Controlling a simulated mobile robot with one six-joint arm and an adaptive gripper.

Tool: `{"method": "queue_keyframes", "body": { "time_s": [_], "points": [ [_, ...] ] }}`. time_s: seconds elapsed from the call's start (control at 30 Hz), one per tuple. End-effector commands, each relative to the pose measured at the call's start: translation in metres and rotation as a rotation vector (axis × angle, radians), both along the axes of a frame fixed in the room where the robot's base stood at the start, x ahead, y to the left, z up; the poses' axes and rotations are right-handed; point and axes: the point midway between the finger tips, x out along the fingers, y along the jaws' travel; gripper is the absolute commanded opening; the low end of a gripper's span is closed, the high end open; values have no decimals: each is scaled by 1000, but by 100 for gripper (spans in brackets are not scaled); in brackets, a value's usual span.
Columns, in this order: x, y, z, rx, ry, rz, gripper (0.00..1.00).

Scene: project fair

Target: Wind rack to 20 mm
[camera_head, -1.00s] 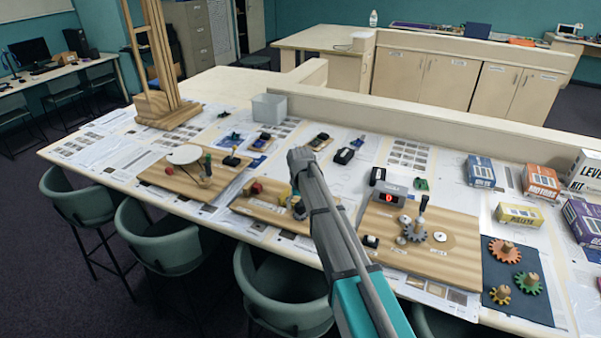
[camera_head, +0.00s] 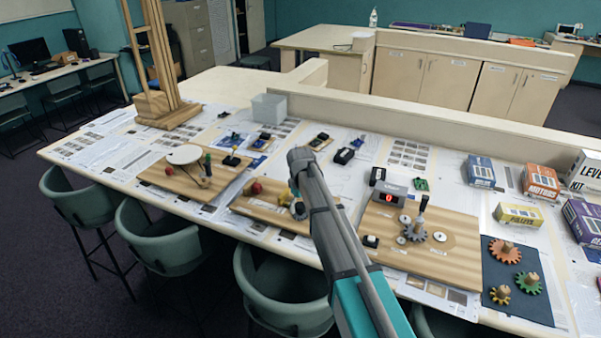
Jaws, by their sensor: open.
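My gripper (camera_head: 297,180) hangs over the middle wooden board (camera_head: 262,209), its end pointing down and away from me. The jaws are open; their tips are small and partly hidden by the arm. The right wooden board (camera_head: 455,262) carries a display box (camera_head: 388,196) with a lit red digit, a grey gear (camera_head: 414,234) and a black upright handle (camera_head: 423,203). No rack can be made out clearly.
A left board (camera_head: 160,176) holds a white disc (camera_head: 185,154). A dark mat (camera_head: 517,307) with orange, green and yellow gears lies at the right, near several kit boxes (camera_head: 540,181). A grey bin (camera_head: 269,107) stands behind. Green chairs (camera_head: 283,293) line the front edge.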

Motion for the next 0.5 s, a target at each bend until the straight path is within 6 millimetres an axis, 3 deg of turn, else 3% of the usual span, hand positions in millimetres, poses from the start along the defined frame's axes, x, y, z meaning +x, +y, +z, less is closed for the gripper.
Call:
{"method": "queue_keyframes", "body": {
  "time_s": [0.5],
  "points": [
    [0, 0, 0, 0, 0, 338, 93]
  ]
}}
